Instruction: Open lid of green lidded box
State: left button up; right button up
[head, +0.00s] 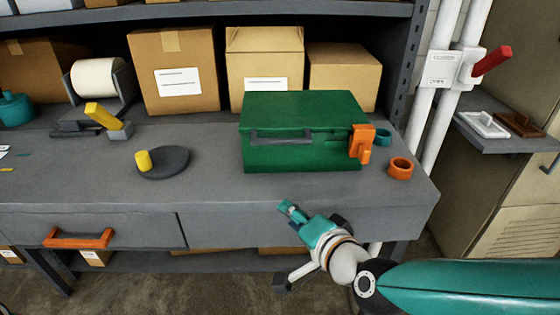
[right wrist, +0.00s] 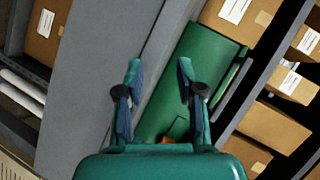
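The green lidded box (head: 290,108) stands on the grey workbench with its lid down. A dark grey handle (head: 282,137) runs along its front, and an orange latch-like part (head: 361,143) sits at its right front corner. My right gripper (head: 286,207) is in front of the box, near the bench's front edge, apart from the box. In the right wrist view the fingers (right wrist: 160,70) are spread with nothing between them. The green box (right wrist: 208,55) shows there tilted, beyond the right finger. My left gripper is in neither view.
An orange ring (head: 401,168) and a teal ring (head: 383,134) lie right of the box. A dark disc with a yellow knob (head: 144,160) and a yellow-handled tool (head: 102,115) stand left. Cardboard boxes (head: 175,70) line the back. The bench front between is clear.

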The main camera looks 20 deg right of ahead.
aim_at(283, 144)
jog(key=s+d+r+m+t+b, duration=0.25)
jog(key=s+r+m+t, duration=0.2)
jog(key=r, duration=0.45)
pick_arm(q)
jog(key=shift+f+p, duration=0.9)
jog(key=shift+p, duration=0.1)
pick_arm(e)
jog(key=shift+m+h, duration=0.25)
jog(key=shift+h, duration=0.05)
jog(key=w, duration=0.5)
jog(key=w+a, duration=0.1)
jog(key=w, duration=0.4)
jog(key=w+r, duration=0.1)
jog(key=w, duration=0.4)
jog(key=shift+w+a, duration=0.25)
grip_shut()
